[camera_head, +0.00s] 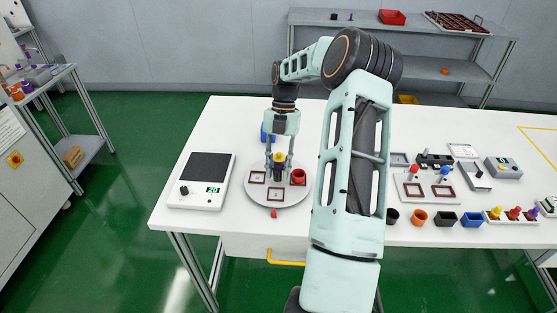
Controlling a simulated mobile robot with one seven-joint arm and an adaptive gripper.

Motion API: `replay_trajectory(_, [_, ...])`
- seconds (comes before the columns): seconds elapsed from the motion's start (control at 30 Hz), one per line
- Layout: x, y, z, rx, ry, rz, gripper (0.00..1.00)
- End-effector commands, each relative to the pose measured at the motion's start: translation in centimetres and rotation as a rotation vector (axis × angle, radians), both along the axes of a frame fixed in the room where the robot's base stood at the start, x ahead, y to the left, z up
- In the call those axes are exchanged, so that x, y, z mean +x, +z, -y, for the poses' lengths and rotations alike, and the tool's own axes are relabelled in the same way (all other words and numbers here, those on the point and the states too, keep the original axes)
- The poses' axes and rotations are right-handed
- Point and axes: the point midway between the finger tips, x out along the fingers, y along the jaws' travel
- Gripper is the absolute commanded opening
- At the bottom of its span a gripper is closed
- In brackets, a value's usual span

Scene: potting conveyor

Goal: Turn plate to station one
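The round grey plate (262,196) lies on the white table, left of the middle. It bears several square brown-framed spots and a red cup (298,177) at its right. A dark post with a yellow top (279,157) stands near the plate's centre. My gripper (279,167) points down over the plate with its fingers apart, one on each side of this post. I see no clear contact between fingers and post. A small red marker (273,213) sits at the plate's front edge. My arm hides the area just right of the plate.
A scale (203,181) reading 20 stands left of the plate. Right of my arm are a tray with red and blue knobs (425,189), several small cups (445,218) and devices. The table's front edge is close.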

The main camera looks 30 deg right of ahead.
Motion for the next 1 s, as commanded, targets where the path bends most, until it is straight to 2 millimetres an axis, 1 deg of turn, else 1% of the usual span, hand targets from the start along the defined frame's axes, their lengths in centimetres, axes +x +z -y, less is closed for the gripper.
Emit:
replay_trajectory(0.17, [0.8, 2.4, 0.7, -0.001, 0.0, 0.004, 0.26])
replay_trajectory(0.33, [1.8, 5.8, 1.7, -0.002, -0.001, 0.005, 0.26])
replay_trajectory(0.5, [2.6, 8.5, 2.5, -0.001, 0.001, 0.003, 0.26])
replay_trajectory(0.6, [2.9, 9.6, 2.8, -0.001, 0.001, 0.003, 0.26])
replay_trajectory(0.73, [3.1, 10.5, 3.1, -0.001, 0.001, 0.002, 0.26])
replay_trajectory(1.0, [3.2, 10.9, 3.2, 0.0, 0.001, 0.0, 0.26])
